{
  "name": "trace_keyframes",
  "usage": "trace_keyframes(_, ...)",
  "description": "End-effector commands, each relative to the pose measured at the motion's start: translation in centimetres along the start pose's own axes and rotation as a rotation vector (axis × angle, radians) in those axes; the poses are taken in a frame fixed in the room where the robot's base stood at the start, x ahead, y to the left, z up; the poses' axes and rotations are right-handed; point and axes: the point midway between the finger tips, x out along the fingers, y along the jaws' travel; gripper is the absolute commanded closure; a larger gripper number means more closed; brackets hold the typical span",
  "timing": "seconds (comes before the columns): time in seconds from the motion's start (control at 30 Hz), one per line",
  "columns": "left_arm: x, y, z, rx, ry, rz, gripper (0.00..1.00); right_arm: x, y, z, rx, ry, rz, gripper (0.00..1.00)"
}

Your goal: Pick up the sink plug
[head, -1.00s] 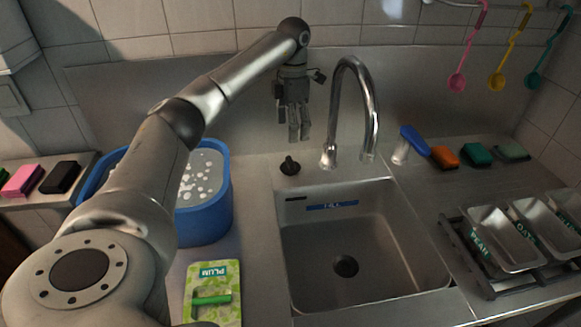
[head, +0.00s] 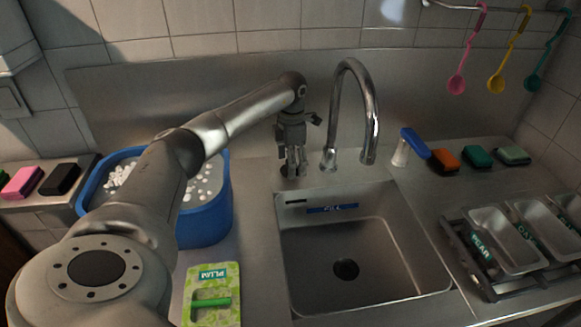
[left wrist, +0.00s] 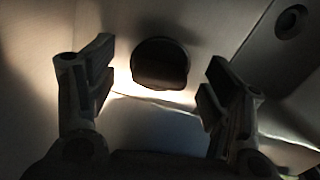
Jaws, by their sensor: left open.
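The sink plug is a small dark round piece on the counter behind the sink's back left corner. In the left wrist view the plug (left wrist: 160,63) lies ahead, centred between two spread fingers. My left gripper (head: 293,172) points down over the plug in the head view and hides most of it. The left gripper also shows in the left wrist view (left wrist: 158,98), open and with nothing between its fingers but the plug beyond them. The sink (head: 310,255) has a dark drain (head: 345,269) in its floor. My right gripper is not in view.
The curved tap (head: 372,110) stands just right of my left gripper. A blue tub (head: 208,228) with white bits in foam is to the left, under my arm. A green plum packet (head: 225,275) lies left of the sink. Sponges and metal trays (head: 495,255) are on the right.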

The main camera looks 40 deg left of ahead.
Motion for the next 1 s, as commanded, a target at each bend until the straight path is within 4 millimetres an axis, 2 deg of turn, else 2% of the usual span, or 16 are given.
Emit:
trace_keyframes(0.1, 1.06, -0.06, 0.01, 0.001, 0.000, -0.001, 0.26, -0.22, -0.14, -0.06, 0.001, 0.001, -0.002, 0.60)
trace_keyframes(0.37, 1.26, -0.04, 0.05, 0.001, -0.001, 0.000, 0.27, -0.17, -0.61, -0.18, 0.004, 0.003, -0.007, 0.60)
trace_keyframes(0.7, 1.24, -0.04, 0.05, 0.001, -0.001, 0.000, 0.71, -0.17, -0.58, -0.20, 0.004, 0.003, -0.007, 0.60)
trace_keyframes(1.0, 1.16, -0.03, 0.05, 0.001, -0.002, 0.000, 0.71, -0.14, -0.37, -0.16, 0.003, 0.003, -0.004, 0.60)
